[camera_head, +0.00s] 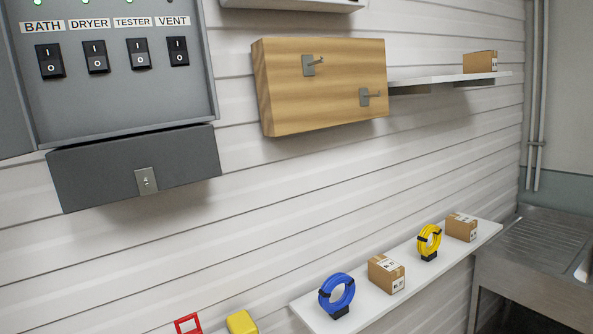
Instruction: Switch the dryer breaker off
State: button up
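The dryer breaker (96,57) is a black rocker switch marked I at the top and O at the bottom. It sits under the DRYER label (90,23), second from the left in a row on the grey breaker panel (100,105) at the upper left. A small green light (85,2) above its label is lit. To its left is the bath switch (51,61); to its right are the tester switch (139,54) and the vent switch (178,51). Which way each rocker is tipped is hard to tell. My gripper is not in view.
A dark grey flap or box (100,180) with a latch sits below the panel. A wooden board (320,85) with two hooks is to the right. A low white shelf (365,316) holds blue and yellow hose coils and cartons. Red and yellow items show at the bottom edge.

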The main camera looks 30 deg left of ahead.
aim_at(95, 54)
jog(key=k+j+u, duration=0.15)
jog(key=j, duration=0.4)
jog(key=k+j+u, duration=0.2)
jog(key=j, duration=0.4)
jog(key=j+u, duration=0.15)
jog(key=j, duration=0.4)
